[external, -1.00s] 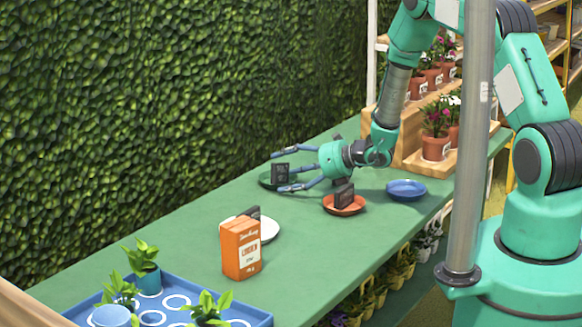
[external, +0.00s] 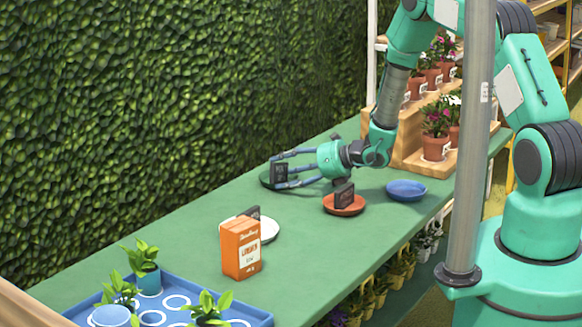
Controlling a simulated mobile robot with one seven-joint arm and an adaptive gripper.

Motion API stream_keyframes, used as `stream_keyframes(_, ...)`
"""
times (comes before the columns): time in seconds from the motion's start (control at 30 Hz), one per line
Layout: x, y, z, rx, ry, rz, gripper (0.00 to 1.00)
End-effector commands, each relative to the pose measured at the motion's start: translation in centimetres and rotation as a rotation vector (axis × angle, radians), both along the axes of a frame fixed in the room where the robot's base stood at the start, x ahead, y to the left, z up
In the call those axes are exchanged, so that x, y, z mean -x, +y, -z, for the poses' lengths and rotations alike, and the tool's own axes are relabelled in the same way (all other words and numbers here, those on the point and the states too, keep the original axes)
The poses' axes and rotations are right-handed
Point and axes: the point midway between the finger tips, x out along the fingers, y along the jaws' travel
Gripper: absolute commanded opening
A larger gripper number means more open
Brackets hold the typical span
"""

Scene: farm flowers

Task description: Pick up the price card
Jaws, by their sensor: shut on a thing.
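A small dark price card (external: 279,173) stands upright on a dark green saucer (external: 266,183) near the far side of the table. My gripper (external: 280,170) reaches in from the right, low over the table, and its fingers are shut on this card. Another dark card (external: 344,195) stands on a terracotta saucer (external: 352,209) nearer the front edge. A third dark card (external: 254,213) shows partly above an orange box, by a white saucer (external: 270,229).
The orange box (external: 240,248) stands on the green table (external: 180,240). A blue saucer (external: 406,190) is empty at the right. A blue tray (external: 255,317) with plants fills the near left. A wooden stand (external: 403,140) with potted flowers is behind my wrist.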

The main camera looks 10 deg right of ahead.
Motion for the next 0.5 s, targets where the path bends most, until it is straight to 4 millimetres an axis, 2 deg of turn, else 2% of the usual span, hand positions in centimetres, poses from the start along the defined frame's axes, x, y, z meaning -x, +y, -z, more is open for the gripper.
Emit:
stream_keyframes(0.27, 0.0, 0.0, -0.1, 0.001, 0.001, 0.000, 0.27)
stream_keyframes(0.5, 0.0, 0.0, -1.7, 0.000, -0.001, 0.000, 0.27)
